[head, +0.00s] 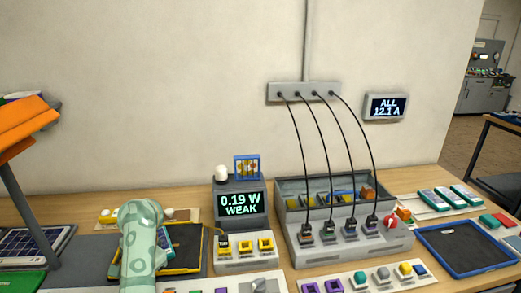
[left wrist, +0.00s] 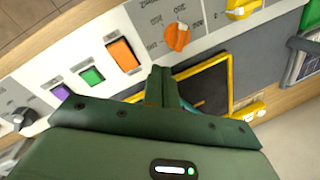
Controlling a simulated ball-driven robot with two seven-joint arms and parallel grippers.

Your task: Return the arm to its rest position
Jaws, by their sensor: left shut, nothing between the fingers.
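My left arm (head: 141,240), pale green with darker patches, rises from the bottom edge in the head view, in front of the left part of the bench. Its fingers cannot be made out there. In the left wrist view my left gripper (left wrist: 163,88) is dark green, shut and empty. It is over a white control panel (left wrist: 140,32) with an orange knob (left wrist: 177,37), and beside a yellow-framed dark tray (left wrist: 208,88). The gripper body hides part of the bench below. My right gripper is in neither view.
A meter (head: 239,203) reads "0.19 W WEAK". Right of it stands a grey charger (head: 345,245) with several black cables running up to the wall. A blue-rimmed tray (head: 466,250) lies at the right. An orange-topped stand (head: 30,128) rises at the left. The space above the bench's middle is clear.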

